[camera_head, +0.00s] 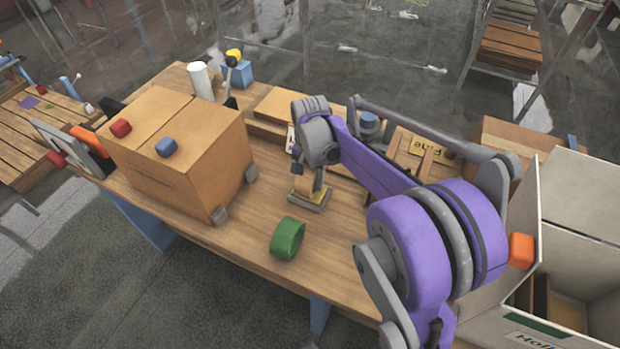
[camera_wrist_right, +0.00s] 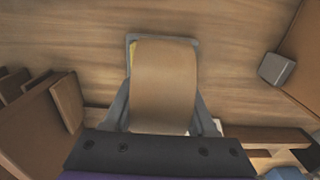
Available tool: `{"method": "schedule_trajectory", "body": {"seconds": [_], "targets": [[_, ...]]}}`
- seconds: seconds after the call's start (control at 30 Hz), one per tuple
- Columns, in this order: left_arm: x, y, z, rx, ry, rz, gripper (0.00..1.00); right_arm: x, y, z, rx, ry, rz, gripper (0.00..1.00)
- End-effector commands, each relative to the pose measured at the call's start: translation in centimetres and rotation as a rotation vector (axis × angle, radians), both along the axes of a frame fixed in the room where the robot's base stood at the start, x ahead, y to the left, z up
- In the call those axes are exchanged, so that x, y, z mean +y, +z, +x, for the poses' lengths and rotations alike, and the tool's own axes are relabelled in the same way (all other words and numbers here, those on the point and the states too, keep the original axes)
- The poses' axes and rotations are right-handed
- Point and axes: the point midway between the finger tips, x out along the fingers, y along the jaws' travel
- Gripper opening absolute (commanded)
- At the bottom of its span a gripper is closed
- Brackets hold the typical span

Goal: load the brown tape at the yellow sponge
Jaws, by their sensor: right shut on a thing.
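The brown tape (camera_wrist_right: 163,85) fills the middle of the right wrist view, between the two fingers of my right gripper (camera_wrist_right: 162,100), which is shut on it. A grey-rimmed base (camera_wrist_right: 193,42) shows behind the tape, with a thin strip of the yellow sponge (camera_wrist_right: 133,58) at its left edge; the tape hides most of it. In the head view my right gripper (camera_head: 311,183) points down over this small grey base (camera_head: 318,206) on the table. I cannot tell whether the tape touches the sponge. My left gripper is not in view.
A green tape roll (camera_head: 287,239) stands on the wooden table (camera_head: 235,235) nearer the front. A large cardboard box (camera_head: 160,170) bearing a red and a blue cube is at left. Boards lie behind my gripper. An open bin (camera_head: 575,215) stands at right.

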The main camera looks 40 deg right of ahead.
Motion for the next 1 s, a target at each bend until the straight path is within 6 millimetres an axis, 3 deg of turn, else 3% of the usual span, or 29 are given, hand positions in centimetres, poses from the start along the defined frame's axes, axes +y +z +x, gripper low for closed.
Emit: {"method": "schedule_trajectory", "body": {"seconds": [0.37, 1.0], "targets": [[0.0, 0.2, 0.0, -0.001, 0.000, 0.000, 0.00, 0.1, 0.2, -0.1, 0.002, 0.001, 0.001, 0.13], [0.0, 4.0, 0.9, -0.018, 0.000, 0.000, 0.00, 0.0, 5.4, 0.0, 0.000, 0.000, 0.001, 0.13]]}}
